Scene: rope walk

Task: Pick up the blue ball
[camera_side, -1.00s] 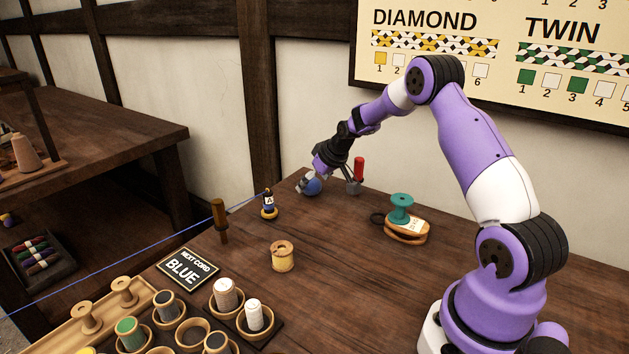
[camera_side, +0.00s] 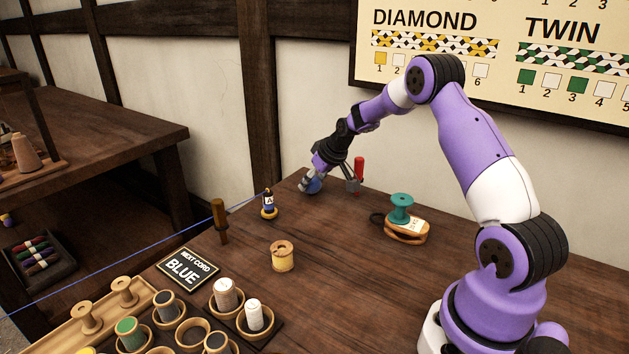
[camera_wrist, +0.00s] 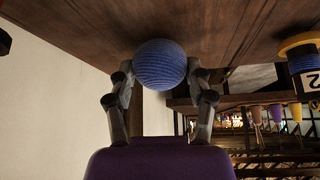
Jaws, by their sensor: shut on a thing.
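The blue ball (camera_side: 313,186) sits at the far end of the table, near the wall, in the side view. In the wrist view the blue ball (camera_wrist: 160,64) looks like wound cord and lies between the two fingers. My gripper (camera_side: 309,184) is shut on the ball, one finger on each side; the fingers also show in the wrist view (camera_wrist: 160,76). The ball is low at the tabletop; I cannot tell whether it touches it.
A red-handled tool (camera_side: 358,172) stands close right of my gripper. A small blue-and-yellow spool (camera_side: 268,204) and a wooden peg (camera_side: 220,221) stand to the left. A yellow spool (camera_side: 282,256) and a teal spool (camera_side: 401,207) are nearer.

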